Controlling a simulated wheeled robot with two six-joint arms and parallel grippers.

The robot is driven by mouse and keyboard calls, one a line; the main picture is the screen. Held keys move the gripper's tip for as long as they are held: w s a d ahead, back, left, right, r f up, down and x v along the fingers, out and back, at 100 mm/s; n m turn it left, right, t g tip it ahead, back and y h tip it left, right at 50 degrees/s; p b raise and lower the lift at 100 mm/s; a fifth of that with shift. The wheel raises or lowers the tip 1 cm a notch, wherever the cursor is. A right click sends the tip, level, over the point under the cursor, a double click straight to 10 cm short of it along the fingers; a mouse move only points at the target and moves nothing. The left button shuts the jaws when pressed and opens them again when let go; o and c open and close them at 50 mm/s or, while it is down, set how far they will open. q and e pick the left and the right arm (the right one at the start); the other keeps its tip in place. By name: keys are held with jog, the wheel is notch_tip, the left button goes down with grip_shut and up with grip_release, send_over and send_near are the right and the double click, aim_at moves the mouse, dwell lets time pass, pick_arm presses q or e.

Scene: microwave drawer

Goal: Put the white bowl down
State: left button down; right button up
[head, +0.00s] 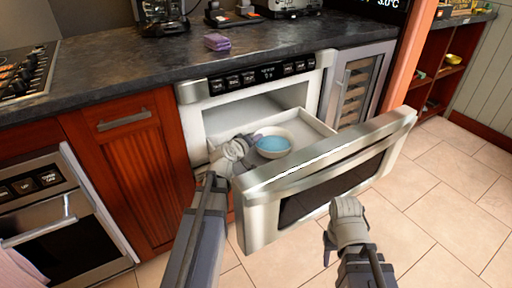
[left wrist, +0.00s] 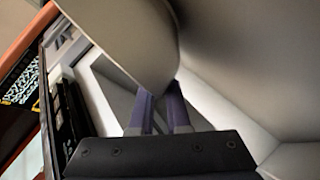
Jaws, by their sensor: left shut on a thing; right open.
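The white bowl (head: 289,135) is inside the open microwave drawer (head: 312,122), and its inside looks light blue. My left gripper (head: 250,144) is shut on the bowl's left side in the head view. In the left wrist view the bowl (left wrist: 125,40) fills the top, and the left gripper's fingers (left wrist: 160,108) meet at its edge. I cannot tell whether the bowl touches the drawer floor. My right gripper (head: 345,207) is open and empty, in front of the drawer's front panel (head: 335,170); its fingertips are hard to make out.
The drawer front juts out over the tiled floor (head: 440,215). A dark counter (head: 130,68) runs above, with a purple stack (head: 217,42) on it. A glass-fronted cooler (head: 357,85) is right of the drawer, and a red cabinet (head: 130,160) is left.

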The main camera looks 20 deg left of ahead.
pick_arm(q)
jog(key=shift+f, duration=0.55)
pick_arm(e)
jog(key=shift+f, duration=0.55)
pick_arm(q)
jog(key=shift+f+b, duration=0.2)
jog(key=shift+b, duration=0.15)
jog(key=c, duration=0.9)
grip_release()
pick_arm(e)
jog(key=shift+f, duration=0.15)
pick_arm(q)
jog(key=shift+r, duration=0.1)
